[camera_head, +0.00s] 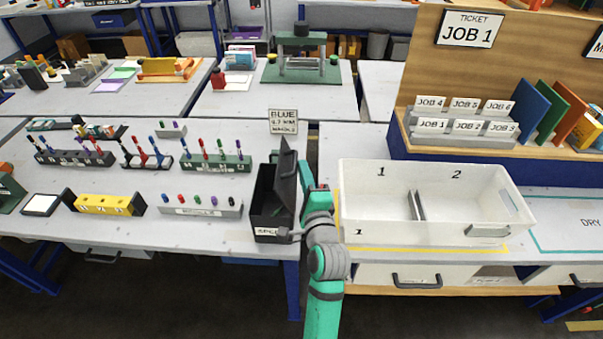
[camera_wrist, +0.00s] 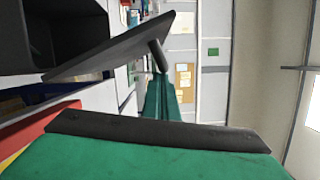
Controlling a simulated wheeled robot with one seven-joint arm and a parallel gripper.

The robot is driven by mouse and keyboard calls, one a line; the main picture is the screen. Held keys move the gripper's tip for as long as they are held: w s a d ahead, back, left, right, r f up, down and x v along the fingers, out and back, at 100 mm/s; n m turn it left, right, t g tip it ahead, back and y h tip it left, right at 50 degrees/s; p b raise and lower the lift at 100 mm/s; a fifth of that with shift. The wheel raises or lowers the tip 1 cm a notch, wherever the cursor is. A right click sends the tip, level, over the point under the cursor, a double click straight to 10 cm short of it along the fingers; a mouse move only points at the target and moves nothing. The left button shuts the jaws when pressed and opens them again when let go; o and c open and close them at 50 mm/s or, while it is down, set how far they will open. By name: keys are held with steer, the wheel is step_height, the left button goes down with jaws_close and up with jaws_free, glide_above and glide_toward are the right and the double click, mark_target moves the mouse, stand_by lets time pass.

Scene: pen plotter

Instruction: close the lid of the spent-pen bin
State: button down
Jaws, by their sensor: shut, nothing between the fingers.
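The spent-pen bin (camera_head: 266,208) is a black open-topped box near the right end of the left table, with a white label on its front. Its black lid (camera_head: 286,178) stands open, raised and tilted along the bin's right side. In the wrist view the lid (camera_wrist: 105,50) slants out from the dark bin (camera_wrist: 72,22), with a short peg near its end. My green gripper (camera_head: 307,176) is shut and empty, just right of the lid. Its narrow green end (camera_wrist: 163,98) also shows in the wrist view, close to the lid's end. I cannot tell whether they touch.
A white two-compartment tray (camera_head: 378,220) stands right of my arm. Pen racks (camera_head: 200,207) and a yellow block (camera_head: 104,204) stand left of the bin. A sign reading BLUE (camera_head: 283,121) stands behind the bin.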

steer(key=a+n+g, duration=0.1)
steer(key=a+n, duration=0.5)
steer(key=shift+w+a+h, duration=0.15)
steer(key=shift+h, duration=0.15)
steer(key=a+f+n+g+h, duration=0.1)
steer(key=a+f+n, duration=0.3)
steer(key=a+n, duration=0.1)
steer(key=shift+w+n+g+h, duration=0.2)
steer(key=shift+n+g+h, duration=0.1)
steer(key=shift+n, duration=0.3)
steer(key=shift+a+f, duration=0.1)
glide_toward(280, 172)
steer(key=shift+w+a+f, duration=0.2)
steer(key=shift+a, duration=0.5)
steer(key=shift+w+a+f, duration=0.15)
steer(key=shift+w+a, duration=0.1)
steer(key=shift+a, duration=0.45)
